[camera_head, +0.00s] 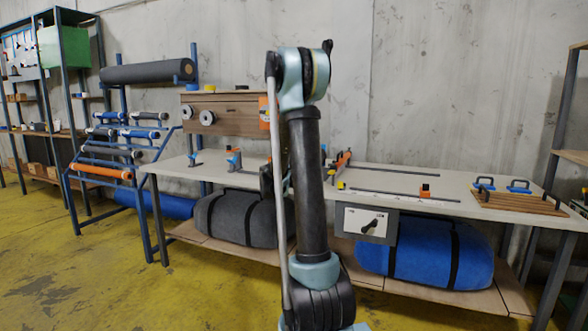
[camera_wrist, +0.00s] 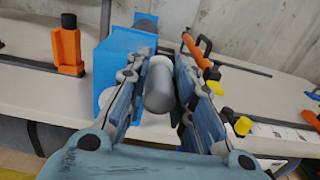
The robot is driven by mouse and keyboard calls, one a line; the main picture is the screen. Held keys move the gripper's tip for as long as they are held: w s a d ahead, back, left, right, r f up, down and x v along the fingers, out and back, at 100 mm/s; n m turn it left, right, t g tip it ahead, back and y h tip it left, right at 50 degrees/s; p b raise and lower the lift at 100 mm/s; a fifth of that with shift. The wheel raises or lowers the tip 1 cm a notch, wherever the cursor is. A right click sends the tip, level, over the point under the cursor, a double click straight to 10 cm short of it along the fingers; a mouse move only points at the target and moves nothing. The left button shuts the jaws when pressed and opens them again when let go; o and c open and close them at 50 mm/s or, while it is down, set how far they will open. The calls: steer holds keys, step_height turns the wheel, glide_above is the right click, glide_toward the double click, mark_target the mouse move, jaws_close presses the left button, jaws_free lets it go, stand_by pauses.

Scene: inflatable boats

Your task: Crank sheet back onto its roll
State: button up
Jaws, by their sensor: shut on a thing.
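In the wrist view my gripper (camera_wrist: 160,75) is closed around a grey rounded cylinder (camera_wrist: 159,88), which looks like the crank's handle. One finger lies on each side of it. A blue block-like part (camera_wrist: 118,62) stands just behind and left of the handle, partly hidden by the left finger. In the head view my arm crosses the middle of the bench and hides the handle and most of my gripper. I cannot clearly make out the sheet or the roll it belongs to.
A rack with a large dark roll (camera_head: 148,72) stands left. Yellow floor is clear at front left.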

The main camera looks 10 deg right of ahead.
steer(key=shift+w+a+r, duration=0.2)
steer(key=shift+w+a, duration=0.2)
steer(key=shift+a, duration=0.15)
steer(key=shift+w+a+r, duration=0.15)
steer(key=shift+w+a, duration=0.2)
steer(key=shift+a, duration=0.2)
steer(key=shift+w+a+r, duration=0.15)
steer(key=shift+w+a, duration=0.6)
steer(key=shift+a, duration=0.2)
steer(key=shift+o, duration=0.3)
steer(key=o, duration=2)
steer(key=v, duration=0.9)
